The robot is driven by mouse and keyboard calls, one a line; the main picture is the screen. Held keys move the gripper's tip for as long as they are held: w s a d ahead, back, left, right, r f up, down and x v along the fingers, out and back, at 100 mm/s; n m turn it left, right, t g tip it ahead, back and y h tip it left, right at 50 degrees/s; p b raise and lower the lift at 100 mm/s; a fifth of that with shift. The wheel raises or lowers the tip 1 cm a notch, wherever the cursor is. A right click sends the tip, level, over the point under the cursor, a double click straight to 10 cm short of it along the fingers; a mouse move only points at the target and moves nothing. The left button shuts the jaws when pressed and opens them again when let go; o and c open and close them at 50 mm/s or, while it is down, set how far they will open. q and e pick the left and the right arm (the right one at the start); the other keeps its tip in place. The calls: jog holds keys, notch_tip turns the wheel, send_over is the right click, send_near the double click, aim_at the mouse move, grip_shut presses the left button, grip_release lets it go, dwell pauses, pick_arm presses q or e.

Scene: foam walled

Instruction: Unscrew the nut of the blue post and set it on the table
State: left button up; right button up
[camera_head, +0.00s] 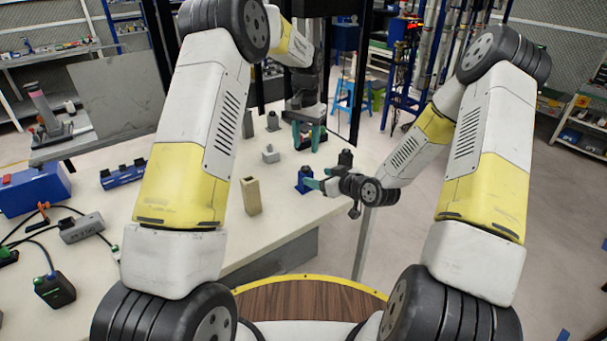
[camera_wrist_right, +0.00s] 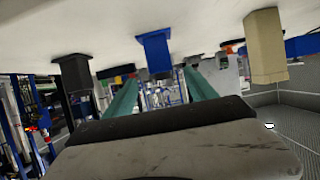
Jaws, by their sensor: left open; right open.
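The blue post (camera_head: 304,181) stands upright near the table's right edge. In the right wrist view, which shows the table upside down, the blue post (camera_wrist_right: 155,52) lies between the two teal fingers. Its end looks darker, but I cannot make out the nut's outline. My right gripper (camera_head: 321,179) is open, just right of the post, with its fingers pointing left towards it. I cannot tell if they touch it. My left gripper (camera_head: 306,143) is open, fingers down, farther back over the table, with small dark and coloured parts behind or between its fingers.
A tan post (camera_head: 251,196) stands left of the blue post. A black post (camera_head: 345,158) stands just behind my right gripper. A grey fitting (camera_head: 270,154) stands farther back. Blue boxes and cables fill the table's left side. The table (camera_head: 285,215) is bare in front of the blue post.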

aim_at(309, 174)
jog(key=shift+w+a+f, duration=0.2)
jog(key=shift+w+a, duration=0.2)
jog(key=shift+w, duration=0.1)
jog(key=x, duration=0.6)
jog(key=shift+w+a+f, duration=0.15)
jog(key=shift+w+a, duration=0.05)
jog(key=shift+w, duration=0.05)
grip_shut()
